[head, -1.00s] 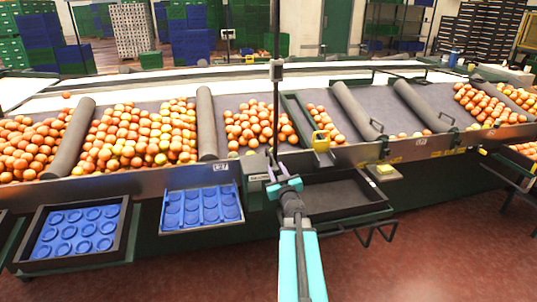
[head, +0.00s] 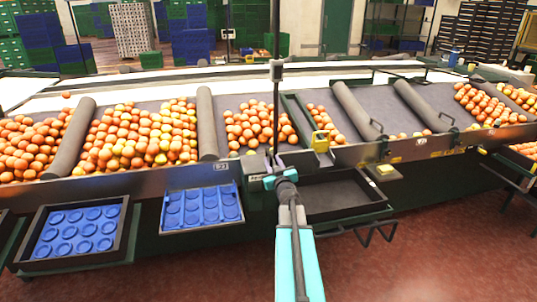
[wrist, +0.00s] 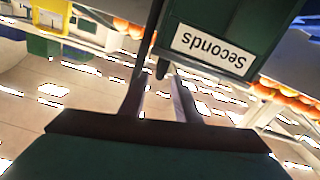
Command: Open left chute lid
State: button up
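A dark green chute part (wrist: 225,28) with a white label reading "Seconds", upside down, fills the upper right of the wrist view. Its small label (head: 257,175) also shows in the head view, at the conveyor's front edge, partly covered by my gripper (head: 268,170). In the wrist view, my gripper's two fingers (wrist: 158,95) stand apart, with a gap between them. A dark narrow bar of the chute part (wrist: 165,62) hangs close to the fingertips. I cannot tell whether they touch it. In the head view the fingertips are hard to make out.
A thin post (head: 276,105) rises just behind my gripper. A blue tray (head: 202,206) lies to the left and an empty dark tray (head: 335,197) to the right. Oranges (head: 258,123) lie on the belt behind.

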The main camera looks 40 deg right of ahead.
aim_at(267, 150)
jog(key=shift+x, duration=3.95)
grip_shut()
